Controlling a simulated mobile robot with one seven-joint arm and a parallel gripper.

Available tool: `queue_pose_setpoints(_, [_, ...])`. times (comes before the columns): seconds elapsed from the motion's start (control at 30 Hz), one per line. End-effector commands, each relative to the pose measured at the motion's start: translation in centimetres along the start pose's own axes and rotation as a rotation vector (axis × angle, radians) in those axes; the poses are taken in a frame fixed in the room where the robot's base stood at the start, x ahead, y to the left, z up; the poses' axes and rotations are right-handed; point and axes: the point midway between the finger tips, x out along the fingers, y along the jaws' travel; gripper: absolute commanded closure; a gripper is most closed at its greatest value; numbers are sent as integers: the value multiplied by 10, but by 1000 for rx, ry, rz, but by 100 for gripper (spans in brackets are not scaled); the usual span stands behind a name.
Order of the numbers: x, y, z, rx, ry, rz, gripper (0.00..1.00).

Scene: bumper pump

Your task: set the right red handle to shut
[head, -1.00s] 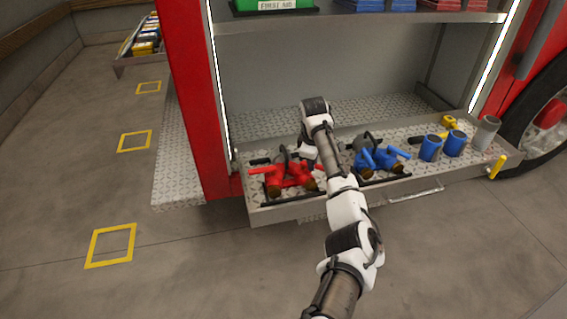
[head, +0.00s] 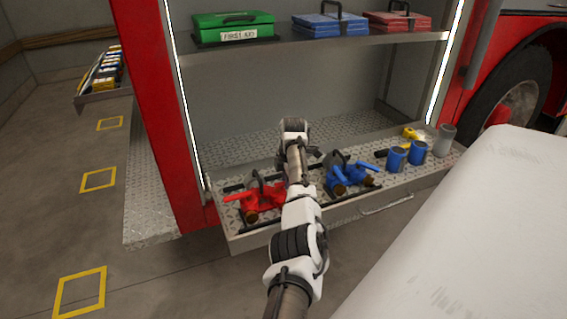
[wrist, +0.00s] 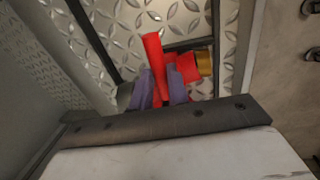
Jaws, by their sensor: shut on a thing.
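The red valve unit (head: 254,204) lies on the left part of the pull-out tray. Its left red handle (head: 236,197) points left. My arm covers the right side of the unit in the head view, and my gripper is hidden there. In the wrist view my gripper (wrist: 163,90) has its two grey-purple fingers shut on a red handle (wrist: 153,50). The handle sticks out beyond the fingers, slightly tilted. A red valve body (wrist: 184,67) with a brass-coloured end (wrist: 204,63) lies just to its right. I take the held handle as the right red one.
A blue valve unit (head: 350,176) sits right of my arm on the tray (head: 330,213). Blue cylinders (head: 396,158) and a grey one (head: 446,137) stand further right. A shelf above holds a green first-aid case (head: 232,27) plus blue and red cases.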

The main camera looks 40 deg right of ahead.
Motion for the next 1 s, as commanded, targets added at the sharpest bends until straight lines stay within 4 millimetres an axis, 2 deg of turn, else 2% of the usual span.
queue_pose_setpoints(0.27, [-1,3,-1,-63,12,2,100])
queue_pose_setpoints(0.67, [-1,4,-1,-69,14,2,100])
queue_pose_setpoints(0.7, [-1,4,-1,-69,14,2,82])
queue_pose_setpoints(0.83, [-1,3,-1,-68,14,2,65])
queue_pose_setpoints(0.87, [-1,3,-1,-68,14,1,61])
queue_pose_setpoints(1.0, [0,3,0,-67,13,0,61])
